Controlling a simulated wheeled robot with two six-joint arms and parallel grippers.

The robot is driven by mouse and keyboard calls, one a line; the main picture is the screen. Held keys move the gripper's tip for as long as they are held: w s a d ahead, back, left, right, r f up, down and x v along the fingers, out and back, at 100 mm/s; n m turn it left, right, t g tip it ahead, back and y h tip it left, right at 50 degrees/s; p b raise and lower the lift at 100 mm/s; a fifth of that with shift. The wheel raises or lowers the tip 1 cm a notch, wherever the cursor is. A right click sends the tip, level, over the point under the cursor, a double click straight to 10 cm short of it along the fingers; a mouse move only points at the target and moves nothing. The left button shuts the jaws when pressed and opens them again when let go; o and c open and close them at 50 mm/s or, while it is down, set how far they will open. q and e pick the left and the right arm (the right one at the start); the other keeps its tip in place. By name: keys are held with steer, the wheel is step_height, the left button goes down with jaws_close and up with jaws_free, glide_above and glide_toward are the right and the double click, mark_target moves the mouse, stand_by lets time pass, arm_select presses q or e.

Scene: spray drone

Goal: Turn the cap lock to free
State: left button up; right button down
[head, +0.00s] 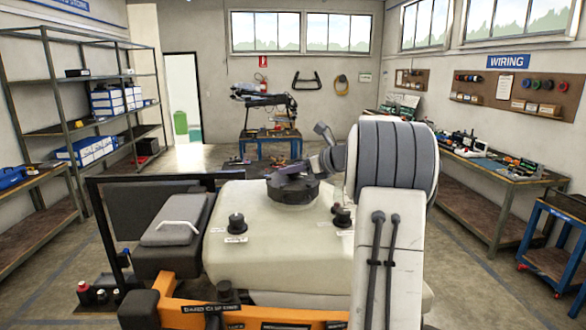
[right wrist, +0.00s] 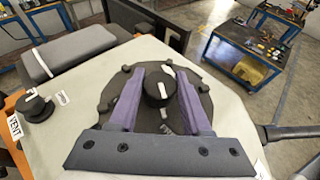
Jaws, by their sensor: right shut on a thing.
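The large round black cap (head: 292,192) sits on top of the pale tank (head: 255,222); in the right wrist view the cap (right wrist: 112,92) fills the middle. The cap lock is a black knob (right wrist: 158,90) at its centre with a white pointer line on top. A white mark also shows on the cap below the knob, too small to read. My right gripper (head: 290,178) reaches down onto the cap from the right. In the right wrist view its two purple fingers (right wrist: 161,82) stand on either side of the knob, shut on it. My left gripper is not in view.
Smaller black knobs stand on the tank at left (head: 237,223) and right (head: 342,217); the wrist view shows a VENT label (right wrist: 15,128) beside one. A dark padded block (head: 178,220) and a black frame (head: 150,178) are at left. A workbench (head: 495,170) stands along the right wall.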

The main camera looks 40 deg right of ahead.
steer(key=shift+c, duration=1.8)
jaws_free()
steer(key=shift+s+d+r, duration=0.1)
steer(key=shift+s, duration=0.2)
steer(key=b+v, duration=0.4)
steer(key=v, duration=0.5)
steer(key=shift+s+r, duration=0.25)
steer(key=shift+s, duration=0.1)
